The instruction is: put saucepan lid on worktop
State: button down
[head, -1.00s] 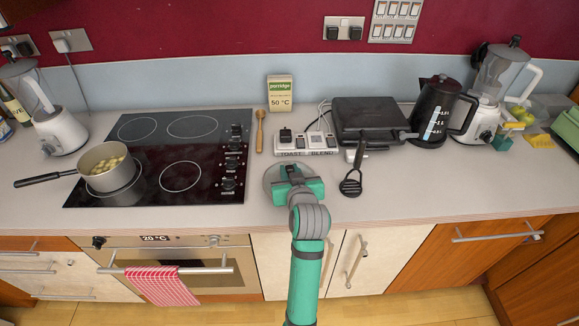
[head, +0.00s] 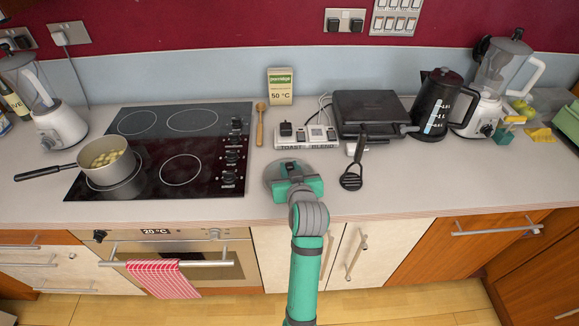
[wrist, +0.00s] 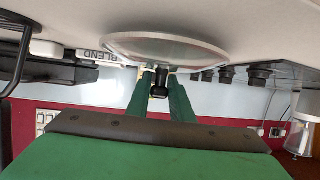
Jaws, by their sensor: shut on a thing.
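The saucepan lid (head: 273,169) is a round, pale glass disc, partly hidden under my gripper (head: 296,183) in the head view. It lies level, at or just above the worktop (head: 400,196), right of the hob; I cannot tell whether it touches. In the wrist view, which looks upside down, the lid (wrist: 165,46) has its dark knob (wrist: 160,80) between the fingertips of my gripper (wrist: 160,88). The gripper is shut on that knob. The saucepan (head: 103,153) stands uncovered on the hob with pale pieces inside.
The hob (head: 180,168) is left of the lid. A wooden spoon (head: 260,126), a porridge box (head: 280,86) and a labelled switch block (head: 308,137) stand behind.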

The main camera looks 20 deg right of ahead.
jog(key=shift+s+d, duration=0.15)
jog(key=shift+f, duration=0.25)
dwell(0.3)
jog(key=c, duration=1.5)
grip_release()
jog(key=c, duration=0.4)
jog(key=shift+v, duration=1.85)
jog(key=shift+r, duration=0.1)
